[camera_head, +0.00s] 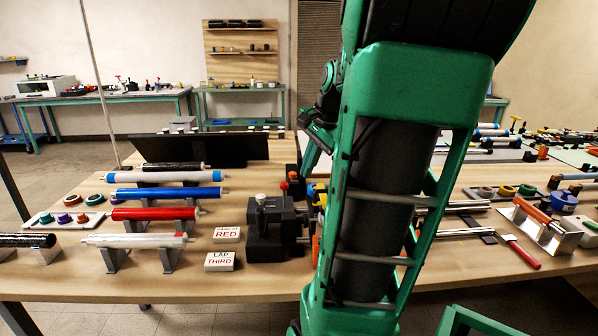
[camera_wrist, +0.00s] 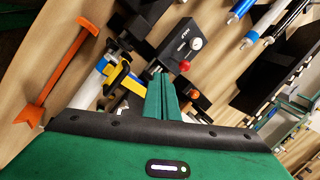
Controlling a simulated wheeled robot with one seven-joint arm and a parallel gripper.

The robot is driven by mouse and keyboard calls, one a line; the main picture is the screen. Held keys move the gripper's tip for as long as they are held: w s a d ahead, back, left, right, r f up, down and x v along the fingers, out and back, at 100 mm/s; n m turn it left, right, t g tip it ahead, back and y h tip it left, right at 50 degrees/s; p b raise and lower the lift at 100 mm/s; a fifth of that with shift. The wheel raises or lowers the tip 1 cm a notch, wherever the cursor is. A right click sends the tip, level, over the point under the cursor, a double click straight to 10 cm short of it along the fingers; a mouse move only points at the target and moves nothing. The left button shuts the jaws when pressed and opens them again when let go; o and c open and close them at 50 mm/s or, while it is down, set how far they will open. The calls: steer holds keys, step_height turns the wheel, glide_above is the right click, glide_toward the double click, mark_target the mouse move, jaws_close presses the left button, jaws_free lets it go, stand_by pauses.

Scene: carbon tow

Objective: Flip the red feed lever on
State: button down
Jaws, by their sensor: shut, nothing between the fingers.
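The red ball-ended lever (camera_head: 284,186) stands at the black feed unit (camera_head: 275,232) in the middle of the table. In the wrist view the red ball (camera_wrist: 185,66) shows just beyond and to the right of my fingertips, beside a white round knob (camera_wrist: 196,44) on the black housing (camera_wrist: 178,38). My gripper (camera_wrist: 161,80) is shut and empty, its two green fingers together. The fingertips look close to the red ball but apart from it; the exact gap is hard to tell. In the head view my arm hides part of the area right of the unit.
Colored rolls, including a red one (camera_head: 155,213), lie on stands to the left. Signs reading RED (camera_head: 227,233) and LAP THIRD (camera_head: 220,261) stand beside the unit. Yellow and blue parts (camera_wrist: 118,78) and an orange tool (camera_wrist: 62,75) lie left of my fingers.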

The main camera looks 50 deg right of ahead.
glide_toward(284, 195)
steer(key=s+f, duration=0.3)
steer(key=s, duration=0.1)
steer(key=shift+w+d+f, duration=0.1)
steer(key=shift+w+f, duration=0.05)
steer(key=shift+w, duration=0.9)
steer(key=shift+w+d+f, duration=0.1)
steer(key=shift+w+f, duration=0.05)
steer(key=shift+w, duration=0.95)
